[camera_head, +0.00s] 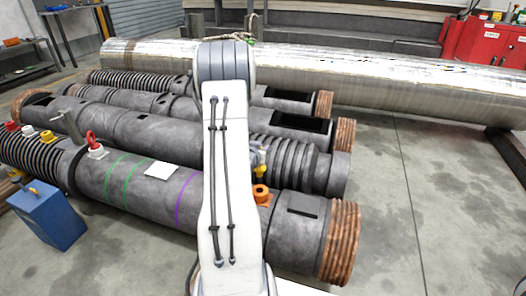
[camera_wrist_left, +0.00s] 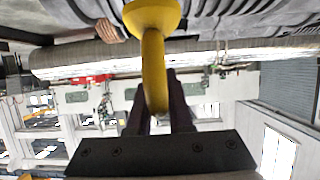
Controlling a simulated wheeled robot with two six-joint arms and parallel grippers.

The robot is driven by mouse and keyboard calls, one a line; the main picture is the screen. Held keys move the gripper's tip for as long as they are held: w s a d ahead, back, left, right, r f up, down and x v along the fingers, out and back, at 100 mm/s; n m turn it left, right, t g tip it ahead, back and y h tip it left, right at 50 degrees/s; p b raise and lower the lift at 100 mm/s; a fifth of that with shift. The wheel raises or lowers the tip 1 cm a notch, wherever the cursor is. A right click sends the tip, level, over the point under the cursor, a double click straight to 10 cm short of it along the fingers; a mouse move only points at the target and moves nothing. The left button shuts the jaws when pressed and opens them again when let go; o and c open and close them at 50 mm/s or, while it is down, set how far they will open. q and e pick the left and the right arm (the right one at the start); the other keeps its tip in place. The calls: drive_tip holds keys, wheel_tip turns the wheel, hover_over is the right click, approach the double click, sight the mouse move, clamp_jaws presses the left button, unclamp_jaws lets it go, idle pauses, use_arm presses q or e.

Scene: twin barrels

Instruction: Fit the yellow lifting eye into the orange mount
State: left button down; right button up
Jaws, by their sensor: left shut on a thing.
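The yellow lifting eye (camera_head: 261,172) is partly hidden behind my white arm in the head view. In the left wrist view the lifting eye (camera_wrist_left: 154,60) has a round yellow base at the top and a ring between the dark fingers. My left gripper (camera_head: 257,157) is shut on that ring; its fingers also show in the wrist view (camera_wrist_left: 158,108). The orange mount (camera_head: 261,194) stands on the front dark barrel, just below the lifting eye in the head view. The lifting eye looks apart from it, but the exact gap is unclear. My right gripper is out of view.
A red lifting eye (camera_head: 92,138) sits in a white mount on the front barrel (camera_head: 135,180). Red, yellow and white mounts stand at its left end. A blue box (camera_head: 46,216) is at the left. A long metal pipe (camera_head: 400,85) lies behind.

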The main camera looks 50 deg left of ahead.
use_arm(q)
drive_tip(key=shift+s+r, duration=0.1)
wheel_tip(320, 180, down, 6)
drive_tip(key=b, duration=0.4)
drive_tip(key=shift+b, duration=0.35)
drive_tip(key=shift+f+b, duration=1.45)
drive_tip(key=shift+f, duration=0.5)
idle(1.2)
drive_tip(key=c, duration=0.8)
unclamp_jaws()
drive_tip(key=shift+o, duration=0.2)
drive_tip(key=shift+d, duration=0.1)
drive_tip(key=p, duration=0.3)
approach(263, 170)
drive_tip(key=w+a+f, duration=0.2)
drive_tip(key=a+f, duration=0.1)
drive_tip(key=f, duration=0.1)
drive_tip(key=shift+w+a+r, duration=0.1)
drive_tip(key=shift+w+r, duration=0.1)
drive_tip(key=shift+w, duration=0.05)
